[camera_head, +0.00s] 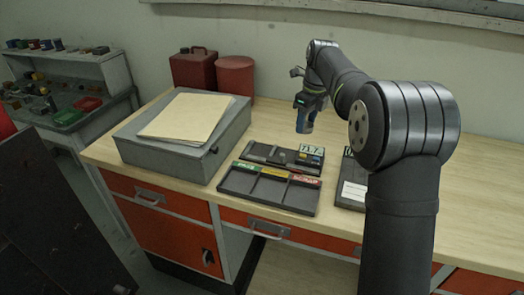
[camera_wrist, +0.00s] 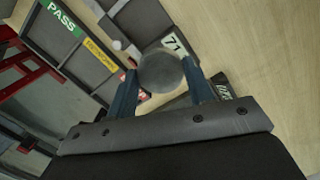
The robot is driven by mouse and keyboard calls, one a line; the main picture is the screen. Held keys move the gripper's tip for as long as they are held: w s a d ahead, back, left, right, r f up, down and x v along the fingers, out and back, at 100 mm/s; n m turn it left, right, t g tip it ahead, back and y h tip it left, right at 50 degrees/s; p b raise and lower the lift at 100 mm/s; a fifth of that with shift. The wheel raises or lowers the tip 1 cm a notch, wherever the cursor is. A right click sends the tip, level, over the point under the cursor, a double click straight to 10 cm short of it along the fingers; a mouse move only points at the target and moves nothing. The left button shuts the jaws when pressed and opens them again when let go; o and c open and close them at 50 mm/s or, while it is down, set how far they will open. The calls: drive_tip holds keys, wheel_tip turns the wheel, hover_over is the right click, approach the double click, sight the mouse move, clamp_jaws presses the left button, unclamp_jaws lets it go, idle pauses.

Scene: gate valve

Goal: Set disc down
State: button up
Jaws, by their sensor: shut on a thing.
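My gripper (camera_wrist: 160,72) is shut on a round grey disc (camera_wrist: 161,73), which sits between its two blue fingers in the wrist view. In the head view my gripper (camera_head: 305,124) is above the back of the workbench, apart from its top. The disc cannot be made out there. A dark sorting tray (camera_head: 237,181) lies near the bench's front edge, with green, yellow and red labels along its back. In the wrist view the green label (camera_wrist: 62,19) reads PASS; the red one is partly hidden by a finger. The visible tray compartments look empty.
A flat dark device with a numeric display (camera_head: 311,150) lies behind the tray. Another device (camera_head: 352,192) is partly hidden by my arm. A grey box (camera_head: 196,150) with papers stands left; red containers (camera_head: 235,75) stand behind. Bench behind the devices is clear.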

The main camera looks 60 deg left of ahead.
hover_over(261, 150)
wheel_tip(261, 150, down, 7)
drive_tip(key=shift+w+d+f, duration=0.1)
drive_tip(key=shift+w+d, duration=0.05)
drive_tip(key=shift+f, duration=1.95)
drive_tip(key=shift+f, duration=0.1)
drive_tip(key=o, duration=0.9)
drive_tip(key=shift+f, duration=0.1)
drive_tip(key=shift+o, duration=0.2)
wheel_tip(261, 150, up, 12)
drive_tip(key=d, duration=0.1)
drive_tip(key=shift+w+d, duration=0.15)
drive_tip(key=shift+w, duration=0.15)
